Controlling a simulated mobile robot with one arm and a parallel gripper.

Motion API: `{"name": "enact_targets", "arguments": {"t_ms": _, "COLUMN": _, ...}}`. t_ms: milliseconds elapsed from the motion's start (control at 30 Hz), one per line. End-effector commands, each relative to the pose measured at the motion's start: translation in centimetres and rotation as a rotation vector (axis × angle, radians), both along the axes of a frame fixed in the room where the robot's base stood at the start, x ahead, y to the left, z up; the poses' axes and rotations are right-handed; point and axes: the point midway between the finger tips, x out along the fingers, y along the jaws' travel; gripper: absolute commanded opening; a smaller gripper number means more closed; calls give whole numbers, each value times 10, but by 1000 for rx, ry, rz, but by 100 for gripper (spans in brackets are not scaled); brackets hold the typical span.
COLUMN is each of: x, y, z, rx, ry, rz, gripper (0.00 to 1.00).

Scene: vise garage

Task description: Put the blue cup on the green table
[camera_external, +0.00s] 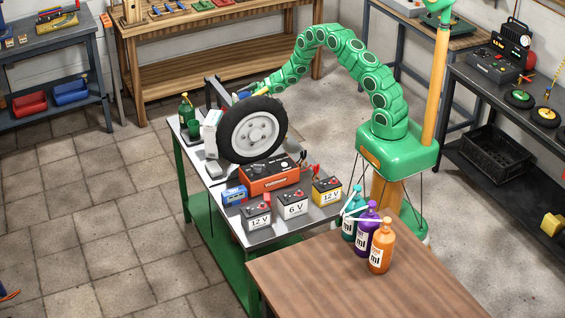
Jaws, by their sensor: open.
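The green table (230,240) has green legs and a grey top and stands in the middle of the camera view. My green arm arches over from the right. My gripper (250,91) is at its far end, just above and behind the wheel on the table; it is small here and its fingers are partly hidden by the tyre. A small blue patch shows at the gripper's end; I cannot tell whether it is a cup or part of the gripper. I cannot make out the blue cup for certain anywhere.
The tyred wheel (253,129) stands upright on the green table, with an orange charger (268,178), a small blue box (234,195) and several batteries in front. Bottles (381,245) stand on the wooden table (350,290). The table's front left strip has little free room.

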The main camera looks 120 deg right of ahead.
Motion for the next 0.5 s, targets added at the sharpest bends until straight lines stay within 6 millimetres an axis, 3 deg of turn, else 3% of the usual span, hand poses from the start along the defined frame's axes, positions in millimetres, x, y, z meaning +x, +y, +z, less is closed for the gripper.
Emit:
{"name": "enact_targets", "arguments": {"t_ms": 167, "x": -1, "y": 0, "z": 4, "rx": 0, "ry": 0, "rz": -1, "gripper": 100}}
{"name": "enact_targets", "arguments": {"t_ms": 500, "x": -43, "y": 16, "z": 23, "rx": 0, "ry": -1, "rz": -2, "gripper": 100}}
